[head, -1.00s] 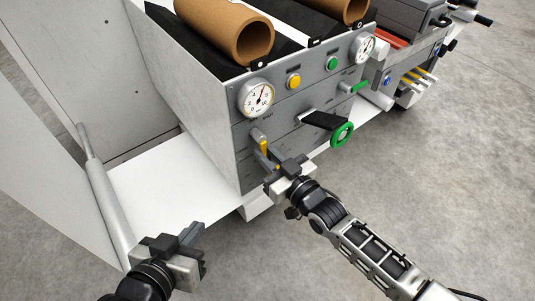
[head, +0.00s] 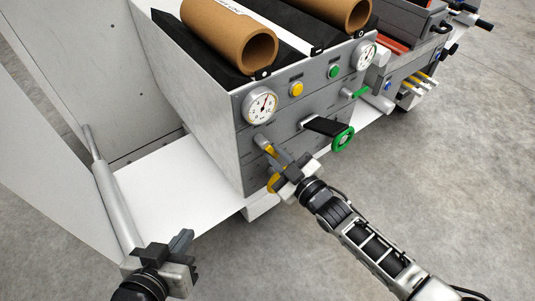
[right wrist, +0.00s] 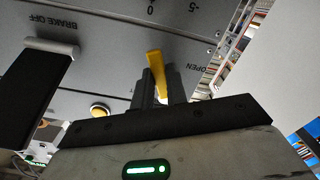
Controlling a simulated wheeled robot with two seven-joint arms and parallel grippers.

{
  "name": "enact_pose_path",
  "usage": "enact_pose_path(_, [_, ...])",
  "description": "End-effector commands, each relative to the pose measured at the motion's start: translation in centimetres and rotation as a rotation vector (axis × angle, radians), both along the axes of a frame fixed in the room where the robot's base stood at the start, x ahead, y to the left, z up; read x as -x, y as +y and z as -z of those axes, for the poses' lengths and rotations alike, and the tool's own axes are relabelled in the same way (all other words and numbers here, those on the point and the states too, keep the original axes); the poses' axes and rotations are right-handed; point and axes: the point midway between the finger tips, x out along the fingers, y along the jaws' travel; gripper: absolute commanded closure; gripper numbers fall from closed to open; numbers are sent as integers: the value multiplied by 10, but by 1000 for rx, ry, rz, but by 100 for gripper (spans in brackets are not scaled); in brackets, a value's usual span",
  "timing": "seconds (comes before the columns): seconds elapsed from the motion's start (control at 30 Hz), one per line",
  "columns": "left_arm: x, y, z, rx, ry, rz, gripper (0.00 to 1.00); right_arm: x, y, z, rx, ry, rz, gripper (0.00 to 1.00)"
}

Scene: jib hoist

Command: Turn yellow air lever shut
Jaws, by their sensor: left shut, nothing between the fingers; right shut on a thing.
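The yellow air lever (head: 270,149) sits on a grey valve on the front panel of the grey machine, below the left gauge. It slants down and to the right into my right gripper (head: 284,161), which is shut on it. In the right wrist view the yellow lever (right wrist: 156,70) stands up between the dark fingers (right wrist: 160,84), near the printed word OPEN. My left gripper (head: 184,241) is shut and empty at the lower left, away from the panel.
A yellow ring (head: 273,184) shows partly behind my right gripper. A black handle (head: 324,126) and a green handwheel (head: 343,138) stick out to the right of the lever. A white panel (head: 165,185) spreads left of the machine. The floor in front is clear.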

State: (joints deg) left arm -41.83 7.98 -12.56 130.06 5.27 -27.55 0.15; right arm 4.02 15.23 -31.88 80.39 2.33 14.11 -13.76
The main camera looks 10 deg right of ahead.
Motion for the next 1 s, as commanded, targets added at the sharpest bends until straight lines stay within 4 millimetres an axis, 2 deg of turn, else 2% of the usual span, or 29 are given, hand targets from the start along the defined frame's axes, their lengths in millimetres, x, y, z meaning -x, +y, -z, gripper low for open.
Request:
enact_pose_path(0.43, [-7, 0, -11, 2, -12, -1, 100, -7, -10, -11, 363, -225, -2, 100])
enact_pose_path(1.0, [-4, 1, -7, 0, 6, -1, 100, -10, -16, -27, 790, -484, -1, 100])
